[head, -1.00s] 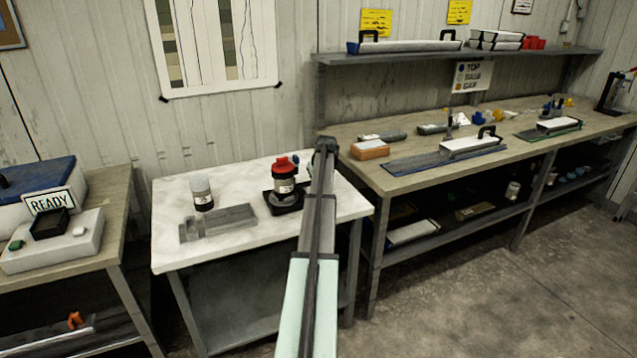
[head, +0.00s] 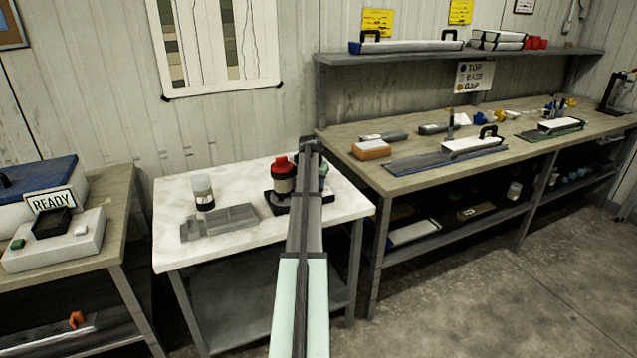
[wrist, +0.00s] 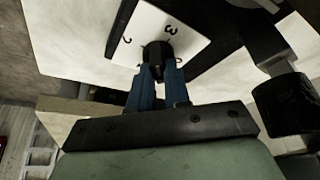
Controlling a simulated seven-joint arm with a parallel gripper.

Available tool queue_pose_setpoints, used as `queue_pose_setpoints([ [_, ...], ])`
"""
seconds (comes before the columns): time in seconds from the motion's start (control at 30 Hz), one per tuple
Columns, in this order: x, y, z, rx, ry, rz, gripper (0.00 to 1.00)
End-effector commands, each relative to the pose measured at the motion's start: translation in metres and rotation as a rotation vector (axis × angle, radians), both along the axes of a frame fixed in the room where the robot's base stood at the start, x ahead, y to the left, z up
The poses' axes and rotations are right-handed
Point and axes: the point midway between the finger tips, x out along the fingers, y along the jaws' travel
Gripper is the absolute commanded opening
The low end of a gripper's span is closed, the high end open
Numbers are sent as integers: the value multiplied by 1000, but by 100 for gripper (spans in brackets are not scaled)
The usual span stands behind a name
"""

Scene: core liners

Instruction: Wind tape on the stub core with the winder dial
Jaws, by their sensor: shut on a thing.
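In the wrist view, my gripper (wrist: 160,82) has its blue fingers shut on a small black knob (wrist: 157,55) in the middle of a white dial plate (wrist: 150,28). The numbers 3 and 2 show on the plate. In the head view, my gripper end (head: 312,150) is over the right part of the white table, and my arm hides the dial. A dark upright cylinder with a red top and pale band (head: 283,178) stands just left of my arm, on a black base (head: 272,198). I cannot tell which part is the stub core.
A pale capped jar (head: 203,192) and a grey slotted tray (head: 219,222) are left on the white table (head: 185,250). The wooden bench (head: 350,140) at right holds an orange block (head: 371,149) and white-topped tools. A READY box (head: 52,240) is at far left.

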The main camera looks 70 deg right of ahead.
Motion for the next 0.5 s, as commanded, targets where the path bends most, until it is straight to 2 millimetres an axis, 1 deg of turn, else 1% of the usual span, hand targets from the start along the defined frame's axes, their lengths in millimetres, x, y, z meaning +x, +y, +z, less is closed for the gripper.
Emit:
queue_pose_setpoints([
  [0.2,0,0,0,2,0,-42,0],
  [0.5,0,0,0,2,0,-49,0],
])
